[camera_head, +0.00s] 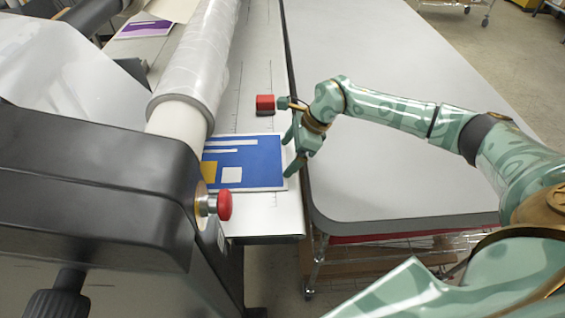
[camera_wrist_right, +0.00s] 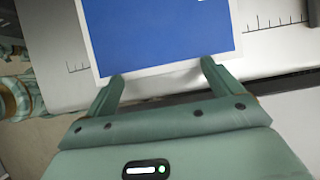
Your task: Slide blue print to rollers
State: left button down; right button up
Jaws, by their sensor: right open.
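The blue print (camera_head: 256,160), with white bars and a yellow block, lies flat on the laminator's feed bed (camera_head: 262,215). Its left edge reaches the wrapped roller (camera_head: 196,65), and I cannot tell whether it is under it. My right gripper (camera_head: 286,157) is open at the print's right edge. In the right wrist view the blue print (camera_wrist_right: 160,35) shows its white border between and just beyond the two fingertips (camera_wrist_right: 160,75). The fingers look close to or touching that border; I cannot tell which. My left gripper is not in view.
A red block (camera_head: 265,103) sits on the bed beyond the print, close to my right gripper. A red stop button (camera_head: 222,205) sticks out from the black end housing (camera_head: 100,190). A grey table (camera_head: 390,90) adjoins on the right, clear on top. A purple print (camera_head: 145,29) lies beyond the roller.

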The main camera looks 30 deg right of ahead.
jog(key=shift+w+a+f, duration=0.15)
jog(key=shift+w+a, duration=0.1)
jog(key=shift+a, duration=0.45)
dwell(0.4)
jog(key=shift+s+d, duration=0.15)
jog(key=shift+d, duration=0.45)
dwell(0.3)
jog(key=shift+r, duration=0.2)
jog(key=p+v, duration=0.1)
jog(key=v, duration=0.1)
jog(key=p+v, duration=0.2)
jog(key=a+p+v, duration=0.1)
jog(key=v, duration=0.1)
jog(key=shift+w+r+p, duration=0.2)
jog(key=shift+r+p, duration=0.2)
jog(key=shift+d+f, duration=0.1)
